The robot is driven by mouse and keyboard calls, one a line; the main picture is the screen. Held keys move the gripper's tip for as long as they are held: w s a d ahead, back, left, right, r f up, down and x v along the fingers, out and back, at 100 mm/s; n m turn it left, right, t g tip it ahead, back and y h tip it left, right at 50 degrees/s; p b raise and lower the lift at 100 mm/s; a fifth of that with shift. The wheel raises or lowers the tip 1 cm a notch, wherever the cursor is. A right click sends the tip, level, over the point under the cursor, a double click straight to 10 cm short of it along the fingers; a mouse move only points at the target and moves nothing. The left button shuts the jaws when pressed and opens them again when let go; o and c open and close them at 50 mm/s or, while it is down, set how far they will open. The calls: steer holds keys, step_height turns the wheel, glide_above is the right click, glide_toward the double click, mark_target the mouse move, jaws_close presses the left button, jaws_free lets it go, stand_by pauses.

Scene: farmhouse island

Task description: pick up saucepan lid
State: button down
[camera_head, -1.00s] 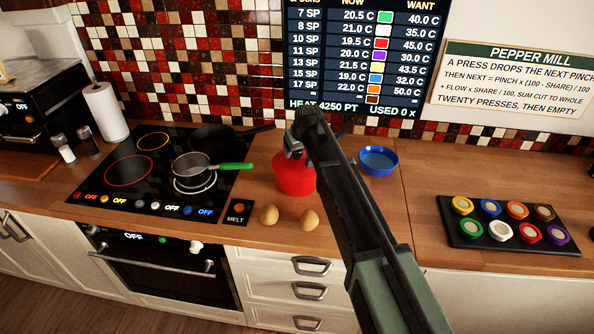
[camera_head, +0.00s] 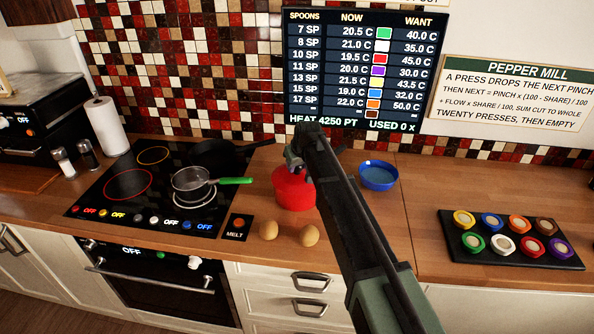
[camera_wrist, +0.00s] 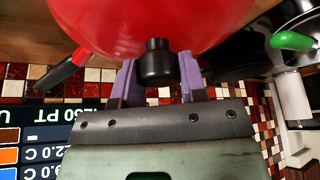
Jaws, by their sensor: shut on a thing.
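The saucepan lid (camera_wrist: 140,22) is red and domed with a black knob (camera_wrist: 157,62), and fills the top of the wrist view. My gripper (camera_wrist: 157,72) has its purple fingers on either side of the knob and is shut on it. In the head view a red pan shape (camera_head: 294,190) stands on the counter right of the hob, with my gripper (camera_head: 295,160) above it, partly hidden by my arm. A black handle (camera_wrist: 62,74) sticks out from beside the lid in the wrist view. I cannot tell whether the lid is resting on the pan or raised.
Two brown eggs (camera_head: 309,236) lie in front of the red pan. A blue bowl (camera_head: 379,177) stands close on its right. The hob (camera_head: 105,205) with a green-handled saucepan (camera_head: 190,180) is on the left. A black tray (camera_head: 450,240) of coloured pots is at right.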

step_height(320, 180, up, 20)
steer(key=p, duration=2)
steer(key=shift+f, duration=0.1)
